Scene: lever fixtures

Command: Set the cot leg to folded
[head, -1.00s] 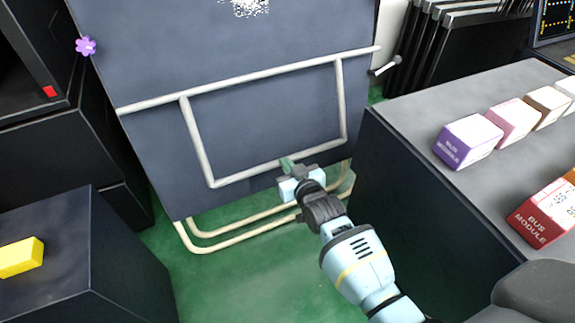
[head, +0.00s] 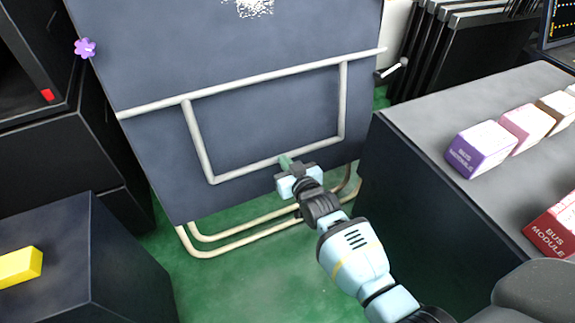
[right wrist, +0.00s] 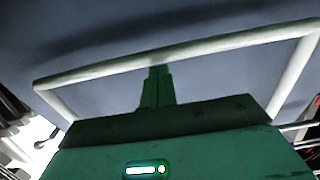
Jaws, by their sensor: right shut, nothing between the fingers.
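The cot leg (head: 198,140) is a pale U-shaped tube hanging from a long pale rail (head: 250,78) across a dark upright panel (head: 265,120). Its lower crossbar runs in front of the panel, above the panel's bottom edge. My right gripper (head: 286,163) is shut and empty, its green fingertips at the middle of this crossbar. In the right wrist view the shut fingers (right wrist: 157,85) point up to the crossbar (right wrist: 190,50); they look to be touching it, though exact contact is hard to tell. My left gripper is out of view.
A dark counter with boxes (head: 480,148) stands close on the right of my right arm. A low dark block with a yellow box (head: 20,267) is at left. Cream bent tubes (head: 240,240) lie below the panel. Green floor is clear between.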

